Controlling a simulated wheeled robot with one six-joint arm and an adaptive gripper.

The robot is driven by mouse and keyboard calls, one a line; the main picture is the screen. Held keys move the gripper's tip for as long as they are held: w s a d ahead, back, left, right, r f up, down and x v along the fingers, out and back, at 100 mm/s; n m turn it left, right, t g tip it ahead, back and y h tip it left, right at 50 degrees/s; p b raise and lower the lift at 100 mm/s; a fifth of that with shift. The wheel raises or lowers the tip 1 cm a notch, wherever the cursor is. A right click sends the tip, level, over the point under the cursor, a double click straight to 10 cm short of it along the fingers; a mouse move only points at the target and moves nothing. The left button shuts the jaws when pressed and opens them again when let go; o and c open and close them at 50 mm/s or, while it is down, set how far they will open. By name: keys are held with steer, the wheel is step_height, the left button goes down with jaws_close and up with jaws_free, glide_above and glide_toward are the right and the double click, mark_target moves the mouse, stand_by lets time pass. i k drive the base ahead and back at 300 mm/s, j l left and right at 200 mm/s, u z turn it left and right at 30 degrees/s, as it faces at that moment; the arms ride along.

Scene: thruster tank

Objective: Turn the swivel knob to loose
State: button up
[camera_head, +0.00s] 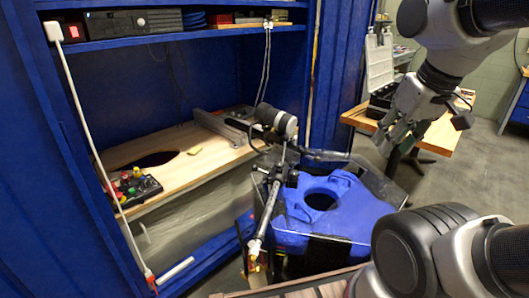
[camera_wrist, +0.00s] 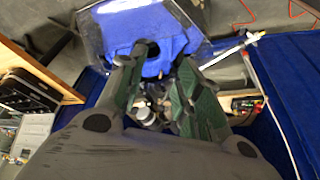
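A thruster motor (camera_head: 277,121), grey and black, sits on a dark bracket at the top of the blue tank (camera_head: 345,222). Dark clamp parts (camera_head: 291,178) join the bracket to a long pale shaft (camera_head: 264,220) slanting down the tank's left side. The swivel knob cannot be told apart clearly from these dark parts. My gripper (camera_head: 396,135) is in the air right of and apart from the motor. In the wrist view my gripper (camera_wrist: 160,75) has its green-padded fingers spread, holding nothing. The motor (camera_wrist: 146,114) shows beyond and between the fingers, and the tank (camera_wrist: 175,38) lies above it.
A blue workbench cabinet with a wooden top (camera_head: 185,170) stands at left, holding a control box with coloured buttons (camera_head: 133,188). A wooden table (camera_head: 440,140) with an open case (camera_head: 380,70) stands behind my arm. Open floor lies at right. A clear box surrounds the tank.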

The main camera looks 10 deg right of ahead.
mark_target(263, 152)
steer(key=k+j+z, duration=0.15)
steer(key=j, duration=0.25)
steer(key=j+z, duration=0.1)
steer(key=j, duration=0.3)
steer(key=i+j+z, duration=0.15)
steer(key=j, duration=0.15)
steer(key=j+z, duration=0.15)
steer(key=j, duration=0.2)
steer(key=i+j+z, duration=0.15)
steer(key=j, duration=0.2)
